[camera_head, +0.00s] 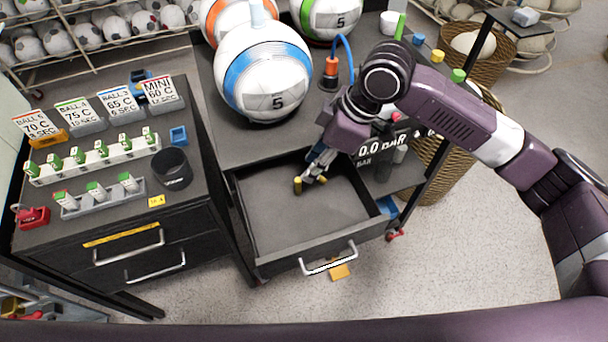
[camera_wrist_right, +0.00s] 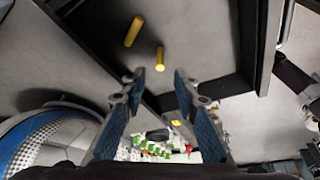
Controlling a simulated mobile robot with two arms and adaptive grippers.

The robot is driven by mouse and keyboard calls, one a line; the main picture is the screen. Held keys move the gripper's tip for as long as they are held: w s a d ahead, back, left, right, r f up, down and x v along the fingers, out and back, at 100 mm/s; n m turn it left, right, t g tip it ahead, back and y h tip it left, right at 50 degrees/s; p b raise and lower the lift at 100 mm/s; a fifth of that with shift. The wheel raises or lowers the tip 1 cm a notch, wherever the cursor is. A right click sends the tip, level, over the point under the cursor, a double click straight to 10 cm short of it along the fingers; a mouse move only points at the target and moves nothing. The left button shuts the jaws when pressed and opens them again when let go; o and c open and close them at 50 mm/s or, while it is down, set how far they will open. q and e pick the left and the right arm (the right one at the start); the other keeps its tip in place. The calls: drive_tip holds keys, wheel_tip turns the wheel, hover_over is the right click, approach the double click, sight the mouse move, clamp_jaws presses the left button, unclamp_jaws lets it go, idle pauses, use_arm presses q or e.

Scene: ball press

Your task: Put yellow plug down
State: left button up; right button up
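My right gripper (camera_head: 312,175) reaches down into the open drawer (camera_head: 262,212). In the right wrist view its two blue-padded fingers (camera_wrist_right: 159,84) stand apart with nothing gripped between them. A yellow plug (camera_head: 298,185) is at the fingertips in the head view. In the wrist view a yellow plug (camera_wrist_right: 160,58) shows just beyond the gap between the tips. I cannot tell whether any touches the gripper. My left gripper is out of view.
A large blue-banded ball (camera_head: 264,70) stands on the bench behind. At left, a black cup (camera_head: 172,168) and green-topped plug racks (camera_head: 95,160) stand on a cabinet.

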drive_tip(key=v, duration=0.5)
drive_tip(key=shift+c, duration=0.5)
idle(0.8)
